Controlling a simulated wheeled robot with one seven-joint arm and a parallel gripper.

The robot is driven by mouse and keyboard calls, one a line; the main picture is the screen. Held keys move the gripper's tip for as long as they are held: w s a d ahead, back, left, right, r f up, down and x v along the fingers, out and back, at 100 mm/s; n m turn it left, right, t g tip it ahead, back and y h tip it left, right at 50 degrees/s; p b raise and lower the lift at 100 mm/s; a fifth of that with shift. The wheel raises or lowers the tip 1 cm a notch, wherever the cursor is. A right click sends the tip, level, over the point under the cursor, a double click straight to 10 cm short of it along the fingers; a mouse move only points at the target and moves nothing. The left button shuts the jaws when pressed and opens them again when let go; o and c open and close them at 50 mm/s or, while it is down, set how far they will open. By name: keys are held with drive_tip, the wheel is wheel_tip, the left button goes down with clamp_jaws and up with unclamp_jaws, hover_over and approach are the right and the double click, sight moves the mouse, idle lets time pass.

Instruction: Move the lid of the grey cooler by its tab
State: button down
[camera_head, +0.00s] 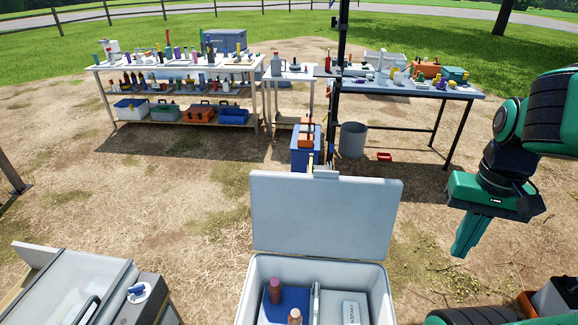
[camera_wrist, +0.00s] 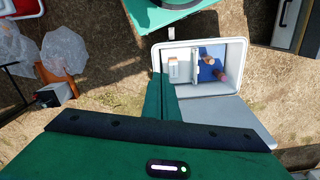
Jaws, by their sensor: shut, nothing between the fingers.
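The grey cooler (camera_head: 379,296) stands at the bottom centre of the head view with its lid (camera_head: 325,216) raised, close to upright. The tab (camera_head: 325,174) is at the middle of the lid's top edge. In the wrist view the open cooler (camera_wrist: 241,66) is seen from above, with part of the lid (camera_wrist: 222,112) showing beside my gripper. My gripper (camera_head: 465,246) is shut and empty, in the air to the right of the lid and clear of it. Its green fingers also show in the wrist view (camera_wrist: 160,96).
Inside the cooler are bottles (camera_head: 275,291) on the blue left side, a divider and a white labelled block (camera_head: 351,312). A glass-topped box (camera_head: 66,285) stands at left. Loaded tables (camera_head: 400,88) stand behind. Dry ground lies open between the lid and my arm.

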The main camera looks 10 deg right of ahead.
drive_tip(key=w+d+r+h, duration=0.1)
drive_tip(key=w+r, duration=0.2)
drive_tip(key=w, duration=0.6)
drive_tip(key=w+d+r, duration=0.2)
drive_tip(key=w+r, duration=0.1)
drive_tip(key=w, duration=0.5)
drive_tip(key=w+a+n, duration=0.1)
drive_tip(key=w+a, duration=0.2)
drive_tip(key=w, duration=1.4)
drive_tip(key=w+a+f+n+t, duration=0.1)
drive_tip(key=w+a+f, duration=0.35)
drive_tip(key=w, duration=0.35)
drive_tip(key=w+a+f, duration=0.3)
drive_tip(key=w+a, duration=0.2)
drive_tip(key=w, duration=0.4)
drive_tip(key=w+a+f+n+t, duration=0.1)
drive_tip(key=w+a+f, duration=0.35)
drive_tip(key=w, duration=0.35)
drive_tip(key=w+a+f, duration=0.5)
drive_tip(key=a, duration=0.1)
drive_tip(key=shift+s+a+f, duration=0.15)
drive_tip(key=shift+s+f, duration=0.2)
drive_tip(key=shift+f, duration=1.25)
drive_tip(key=shift+s+a+f, duration=0.1)
drive_tip(key=shift+s+f, duration=0.2)
drive_tip(key=shift+f, duration=1.35)
drive_tip(key=shift+s+a+f, duration=0.15)
drive_tip(key=shift+s+f, duration=0.2)
drive_tip(key=shift+f, duration=1.25)
